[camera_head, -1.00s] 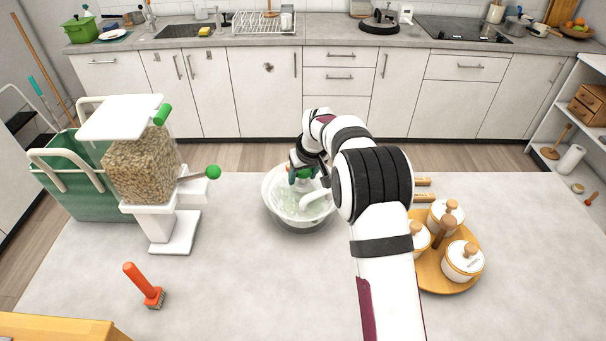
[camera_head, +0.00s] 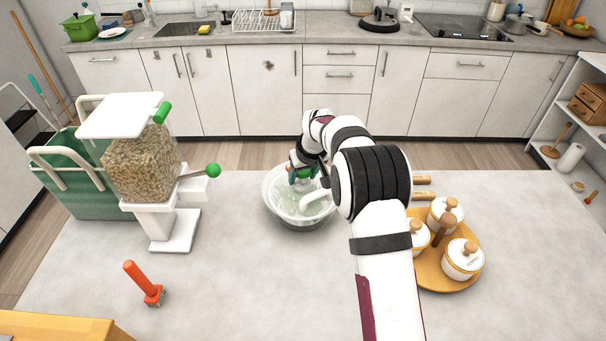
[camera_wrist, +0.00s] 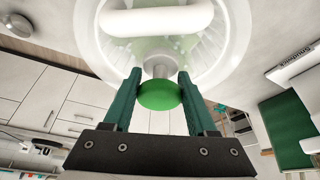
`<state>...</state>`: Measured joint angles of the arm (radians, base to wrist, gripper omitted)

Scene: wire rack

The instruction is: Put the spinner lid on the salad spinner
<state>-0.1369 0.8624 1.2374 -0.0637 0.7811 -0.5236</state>
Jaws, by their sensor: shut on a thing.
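The salad spinner (camera_head: 305,226) is a round bowl on the middle of the table. The spinner lid (camera_head: 292,207) is translucent white with a white crank handle and a green knob. It sits over the bowl's top in the head view; whether it is fully seated I cannot tell. In the wrist view the lid (camera_wrist: 225,45) fills the top, with its white handle bar across it. My gripper (camera_wrist: 159,84) is shut on the lid's green knob (camera_wrist: 160,96), one dark green finger on each side. My arm hides the right side of the spinner in the head view.
A grain dispenser (camera_head: 143,170) and green basket (camera_head: 70,185) stand at the left. An orange brush (camera_head: 143,283) lies front left. A wooden tray (camera_head: 440,282) with lidded jars is on the right. The table's front middle is clear.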

